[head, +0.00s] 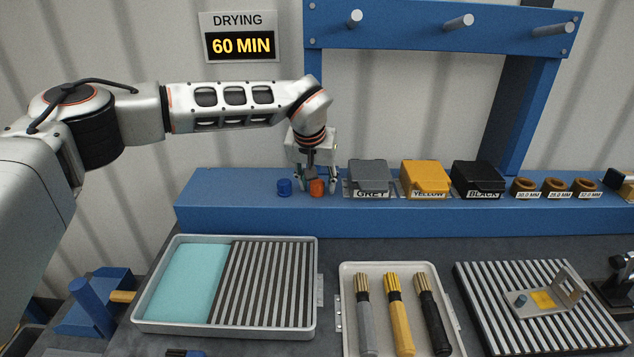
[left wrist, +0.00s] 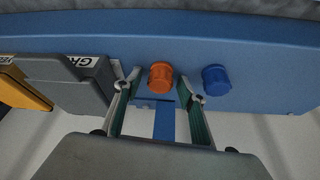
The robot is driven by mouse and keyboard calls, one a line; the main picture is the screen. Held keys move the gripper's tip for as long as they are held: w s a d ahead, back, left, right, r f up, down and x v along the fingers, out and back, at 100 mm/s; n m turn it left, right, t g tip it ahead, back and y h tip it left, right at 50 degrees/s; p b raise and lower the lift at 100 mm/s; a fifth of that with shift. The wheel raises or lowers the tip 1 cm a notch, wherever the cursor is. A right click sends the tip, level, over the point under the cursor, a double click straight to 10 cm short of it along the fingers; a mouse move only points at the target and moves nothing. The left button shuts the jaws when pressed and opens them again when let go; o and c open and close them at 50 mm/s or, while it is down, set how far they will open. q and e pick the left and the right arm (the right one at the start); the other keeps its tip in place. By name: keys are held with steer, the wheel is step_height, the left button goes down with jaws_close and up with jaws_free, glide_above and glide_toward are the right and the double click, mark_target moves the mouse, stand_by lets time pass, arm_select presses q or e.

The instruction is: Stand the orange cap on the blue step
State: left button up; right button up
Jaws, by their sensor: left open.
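The orange cap (head: 317,187) stands on the blue step (head: 240,210), between the blue cap and the grey box. It also shows in the left wrist view (left wrist: 161,77), upright on the blue surface. My left gripper (head: 317,183) is open above the step, with its fingers on either side of the orange cap. In the left wrist view the two fingers (left wrist: 160,95) are spread wide, and gaps show between them and the cap. My right gripper is not in view.
A blue cap (head: 284,187) stands close left of the orange cap. A grey box (head: 370,175), a yellow box (head: 426,176), a black box (head: 478,177) and several brown rings line the step to the right. A tray (head: 318,300) and a brush tray (head: 347,310) lie in front.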

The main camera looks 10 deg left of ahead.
arm_select(q)
steer(key=v, duration=1.2)
steer(key=shift+r, duration=0.15)
steer(key=shift+s, duration=0.15)
